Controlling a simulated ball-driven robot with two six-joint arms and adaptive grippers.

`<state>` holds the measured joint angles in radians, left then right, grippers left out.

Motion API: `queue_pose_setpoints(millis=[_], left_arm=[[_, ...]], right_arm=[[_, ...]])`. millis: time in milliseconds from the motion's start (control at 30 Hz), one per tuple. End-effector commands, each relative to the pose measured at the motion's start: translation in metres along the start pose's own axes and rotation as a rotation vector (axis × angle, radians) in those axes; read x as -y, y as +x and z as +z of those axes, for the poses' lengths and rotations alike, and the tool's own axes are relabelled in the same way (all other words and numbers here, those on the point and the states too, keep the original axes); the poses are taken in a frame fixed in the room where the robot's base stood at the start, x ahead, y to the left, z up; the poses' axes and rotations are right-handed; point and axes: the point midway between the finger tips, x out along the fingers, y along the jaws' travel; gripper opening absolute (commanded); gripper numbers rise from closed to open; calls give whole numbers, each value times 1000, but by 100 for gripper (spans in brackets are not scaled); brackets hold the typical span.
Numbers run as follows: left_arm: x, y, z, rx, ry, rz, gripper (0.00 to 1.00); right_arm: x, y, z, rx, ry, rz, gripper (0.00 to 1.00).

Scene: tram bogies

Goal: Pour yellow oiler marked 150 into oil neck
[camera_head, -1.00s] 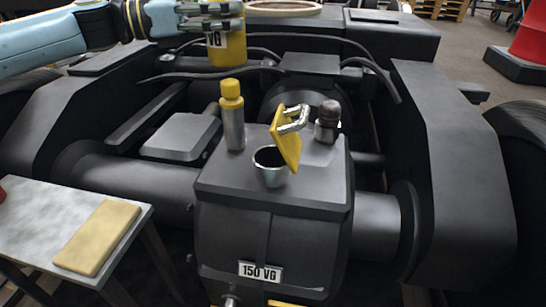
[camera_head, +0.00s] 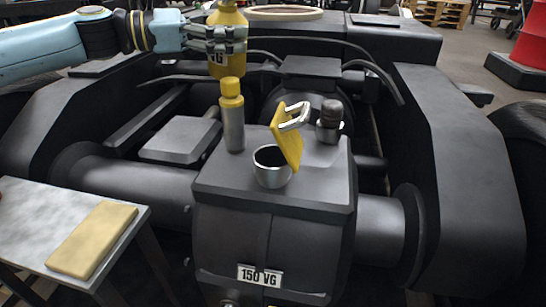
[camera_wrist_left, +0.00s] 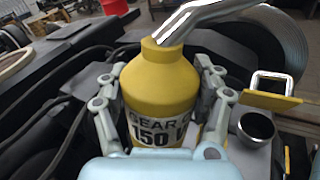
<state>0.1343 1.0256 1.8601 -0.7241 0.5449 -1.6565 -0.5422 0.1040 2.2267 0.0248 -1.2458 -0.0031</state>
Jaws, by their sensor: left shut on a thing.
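The yellow oiler (camera_head: 227,62) is upright above the back of the bogie. In the left wrist view the oiler (camera_wrist_left: 160,90) shows a label with "GEAR" and "150" and a metal spout at its top. My left gripper (camera_head: 240,40) is shut around the oiler's body; its fingers flank it in the left wrist view. The oil neck (camera_head: 271,168) is a metal cup on top of the gearbox, and its yellow lid (camera_head: 287,135) with a metal loop stands open. The neck (camera_wrist_left: 256,126) also shows at the right of the wrist view. My right gripper is not in view.
The gearbox (camera_head: 275,215) carries a "150 VG" plate (camera_head: 260,275). A yellow-capped metal cylinder (camera_head: 232,115) stands left of the neck, and a dark-capped fitting (camera_head: 329,120) stands behind right. A small table (camera_head: 30,225) with a yellow pad (camera_head: 92,240) is at lower left.

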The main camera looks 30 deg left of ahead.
Motion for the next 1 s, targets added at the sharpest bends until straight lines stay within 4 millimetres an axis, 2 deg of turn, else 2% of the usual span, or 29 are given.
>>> queue_pose_setpoints(millis=[1000], left_arm=[[5,0,-3,-22,109,-2,15]], right_arm=[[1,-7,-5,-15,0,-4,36]])
